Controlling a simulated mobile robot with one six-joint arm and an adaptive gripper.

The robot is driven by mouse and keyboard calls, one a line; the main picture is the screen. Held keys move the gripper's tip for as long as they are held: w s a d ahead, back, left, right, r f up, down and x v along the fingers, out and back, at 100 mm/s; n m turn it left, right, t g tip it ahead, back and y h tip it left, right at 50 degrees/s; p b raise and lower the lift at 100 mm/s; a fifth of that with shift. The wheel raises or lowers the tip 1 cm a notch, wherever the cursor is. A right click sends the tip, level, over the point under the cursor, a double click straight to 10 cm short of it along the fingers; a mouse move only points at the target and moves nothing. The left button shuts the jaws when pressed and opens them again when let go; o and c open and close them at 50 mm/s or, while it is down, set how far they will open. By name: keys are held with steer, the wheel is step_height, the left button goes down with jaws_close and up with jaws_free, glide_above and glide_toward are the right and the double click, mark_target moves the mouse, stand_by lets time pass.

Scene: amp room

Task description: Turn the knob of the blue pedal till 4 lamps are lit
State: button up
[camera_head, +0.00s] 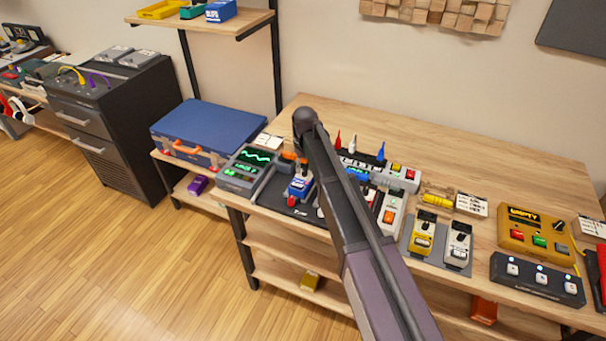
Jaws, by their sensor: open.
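The blue pedal (299,188) stands on a dark mat (270,193) near the front left of the workbench. My arm reaches in from the lower right and bends down over this spot. My gripper (302,170) is small and partly hidden by my arm; it is open, just above the blue pedal. I cannot tell whether its fingers are around the knob or touch it. The knob and the lamps are too small and covered to make out, so I cannot tell how many lamps are lit.
A device with green screens (247,168) stands left of the mat. A blue case (208,130) lies on a lower side shelf. The bench's back is mostly clear.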

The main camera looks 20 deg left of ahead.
steer(key=shift+f+b, duration=0.45)
steer(key=shift+f, duration=0.2)
steer(key=shift+c, duration=0.2)
